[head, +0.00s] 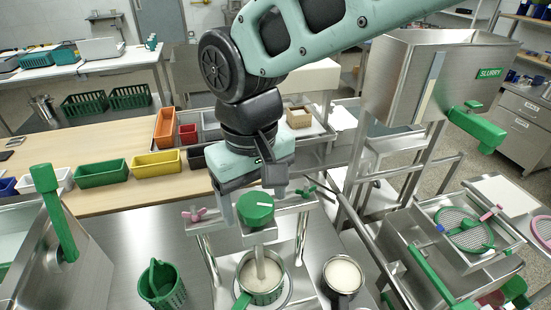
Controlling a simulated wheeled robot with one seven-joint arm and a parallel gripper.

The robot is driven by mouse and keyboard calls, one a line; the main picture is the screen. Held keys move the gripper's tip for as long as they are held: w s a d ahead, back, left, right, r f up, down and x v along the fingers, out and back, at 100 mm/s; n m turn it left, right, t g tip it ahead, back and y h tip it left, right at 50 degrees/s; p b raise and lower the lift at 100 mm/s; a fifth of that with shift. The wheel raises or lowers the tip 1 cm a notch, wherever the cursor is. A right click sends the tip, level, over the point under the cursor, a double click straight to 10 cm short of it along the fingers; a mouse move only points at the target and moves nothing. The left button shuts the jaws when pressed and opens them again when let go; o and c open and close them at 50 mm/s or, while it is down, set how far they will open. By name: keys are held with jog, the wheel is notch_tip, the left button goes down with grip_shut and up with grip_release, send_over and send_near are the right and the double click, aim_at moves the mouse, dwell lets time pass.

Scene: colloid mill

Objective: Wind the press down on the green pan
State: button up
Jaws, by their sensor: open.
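The press is a steel frame (206,243) with a green round knob (257,209) bearing a white line on top. Its pale spindle (259,264) runs down from the crossbar into the green pan (262,290), which stands under it with pale contents. Whether the press's lower end touches the contents cannot be told. My gripper (254,205) is open at the knob, with one finger to its left and the other behind it at the right. Whether the fingers touch the knob is unclear.
A pink wing nut (197,215) and a green one (306,191) sit on the crossbar's ends. A second pan (343,274) stands right of the press, and a green basket (161,286) left. A steel slurry hopper (410,85) rises at the right. Coloured bins (156,164) line the table behind.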

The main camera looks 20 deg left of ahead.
aim_at(257, 203)
notch_tip(257, 203, up, 17)
jog(key=b, duration=0.2)
jog(key=shift+r, duration=0.15)
jog(key=shift+d, duration=0.1)
dwell(0.4)
